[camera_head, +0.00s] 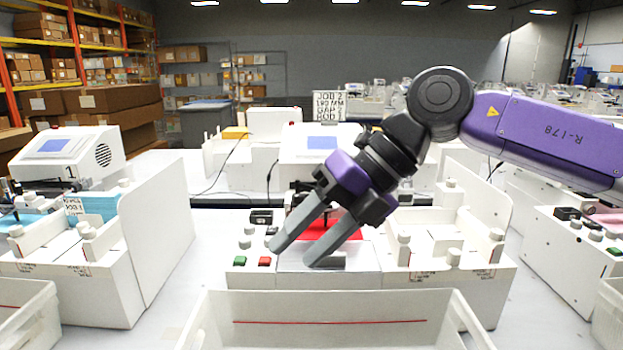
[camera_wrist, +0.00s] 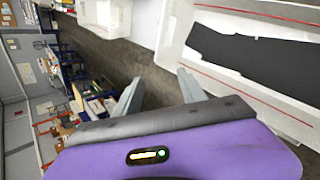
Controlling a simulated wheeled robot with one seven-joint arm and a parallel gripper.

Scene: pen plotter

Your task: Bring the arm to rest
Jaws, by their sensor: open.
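My purple and black arm (camera_head: 545,130) reaches in from the right in the head view. My gripper (camera_head: 296,254) points down and left, in front of the middle plotter (camera_head: 385,262). Its two grey fingers are apart with nothing between them. A red sheet (camera_head: 330,232) lies on the plotter behind the fingers and is partly hidden by them. In the wrist view my gripper (camera_wrist: 158,92) also shows spread and empty, with grey floor between the fingers. I cannot tell how far the fingertips are from the plotter.
A white bin (camera_head: 330,337) with a red line stands in front of the middle plotter. In the wrist view a white bin (camera_wrist: 180,32) holds a dark sheet (camera_wrist: 255,58). Another plotter (camera_head: 85,245) stands at the left. Green (camera_head: 240,261) and red (camera_head: 265,261) buttons sit near the fingers.

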